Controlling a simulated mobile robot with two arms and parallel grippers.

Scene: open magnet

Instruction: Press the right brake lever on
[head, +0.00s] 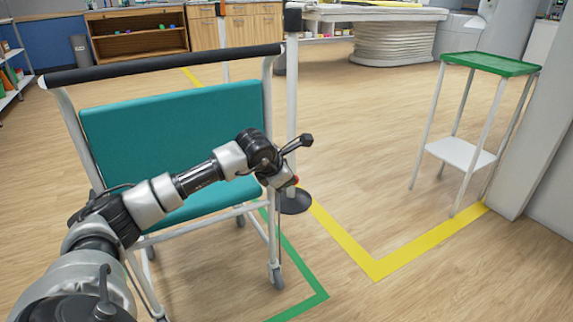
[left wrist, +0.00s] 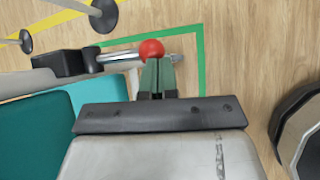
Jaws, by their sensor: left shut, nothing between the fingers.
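The wheeled chair has a teal backrest (head: 175,140), a white frame and a black push bar (head: 165,66). In the left wrist view the right brake lever is a metal rod (left wrist: 118,57) with a red ball (left wrist: 152,48) at its end, coming out of a black block (left wrist: 78,63). My left gripper (left wrist: 158,66) is shut and empty, its green fingertips right at the red ball. I cannot tell whether they touch it. In the head view my left gripper (head: 290,187) is beside the chair's right side, and the lever is mostly hidden. My right gripper is in neither view.
A green floor line (head: 305,300) and a yellow one (head: 345,240) run beside the chair. A post on a round dark base (head: 295,203) stands close behind the gripper. A green-topped stand (head: 490,64) is at the right. Open wood floor lies between.

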